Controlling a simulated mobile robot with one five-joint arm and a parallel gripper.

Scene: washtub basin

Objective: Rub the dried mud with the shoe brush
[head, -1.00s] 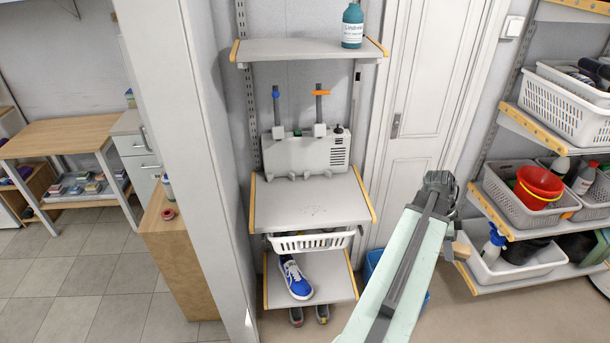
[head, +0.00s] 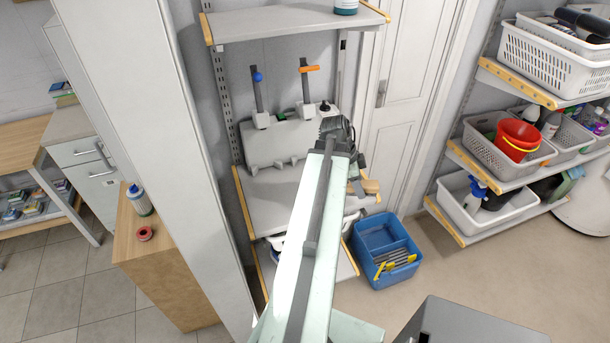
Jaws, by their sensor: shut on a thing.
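My gripper (head: 356,180) is at the end of my raised arm, at the right side of the middle shelf in the head view. It is shut on the shoe brush (head: 371,187), whose light wooden body shows at the gripper's right. The bristles cannot be made out. The middle shelf board (head: 262,200) is partly covered by my arm. The dried mud is hidden now, apparently behind my arm. Whether the brush touches the shelf cannot be told.
A grey unit (head: 275,145) with blue and orange handles stands at the shelf's back. A blue crate (head: 388,236) is on the floor to the right. Baskets with a red bucket (head: 518,138) fill the right rack. A wooden cabinet (head: 150,240) stands left, beyond a white partition.

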